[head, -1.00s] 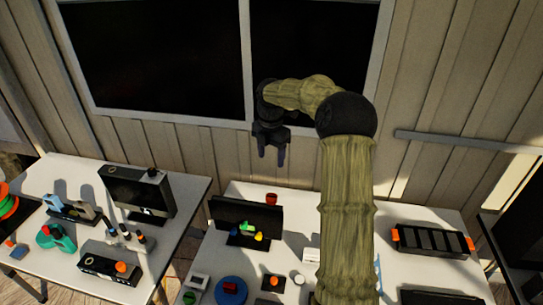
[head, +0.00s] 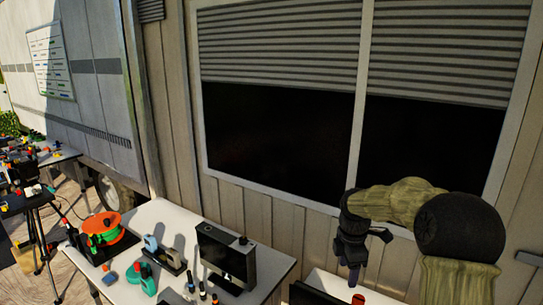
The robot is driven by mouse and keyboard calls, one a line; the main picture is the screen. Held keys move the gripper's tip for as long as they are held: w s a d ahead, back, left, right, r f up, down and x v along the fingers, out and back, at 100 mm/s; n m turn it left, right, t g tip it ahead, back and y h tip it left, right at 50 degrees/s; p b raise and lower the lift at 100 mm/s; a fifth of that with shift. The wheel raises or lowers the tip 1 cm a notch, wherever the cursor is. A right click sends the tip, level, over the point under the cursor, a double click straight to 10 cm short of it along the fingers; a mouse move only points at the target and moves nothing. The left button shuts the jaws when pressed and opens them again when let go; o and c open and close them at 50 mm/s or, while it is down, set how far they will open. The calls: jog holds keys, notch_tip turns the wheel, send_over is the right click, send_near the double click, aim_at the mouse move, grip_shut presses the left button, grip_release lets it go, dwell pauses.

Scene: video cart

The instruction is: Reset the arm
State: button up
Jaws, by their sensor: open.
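My arm rises at the lower right of the head view, with its wooden-looking links bent over toward the left. My gripper (head: 352,268) hangs from the end of the arm, fingers pointing down, in front of the wall below the window. It is open and I see nothing held in it. It is above the right-hand white table (head: 383,299), of which only the back edge shows. A red cup-like object (head: 358,299) is on that table, below and close to the gripper in the picture.
The left white table (head: 170,216) holds a black box device (head: 226,255), a blue-grey device (head: 165,254), a green item (head: 141,276) and several small parts. An orange and green reel (head: 103,224) is at its left. A tripod stand (head: 40,207) stands further left. The window wall is behind the arm.

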jog(key=s+a+f+m+t, duration=0.1)
jog(key=s+a+m, duration=0.2)
jog(key=s+m, duration=0.6)
jog(key=s+a+f+m+t, duration=0.1)
jog(key=s+a+f+m, duration=0.1)
jog(key=s+m, duration=0.7)
jog(key=s+a, duration=0.1)
jog(key=s, duration=0.3)
jog(key=shift+s+f+m, duration=0.2)
jog(key=shift+m, duration=0.1)
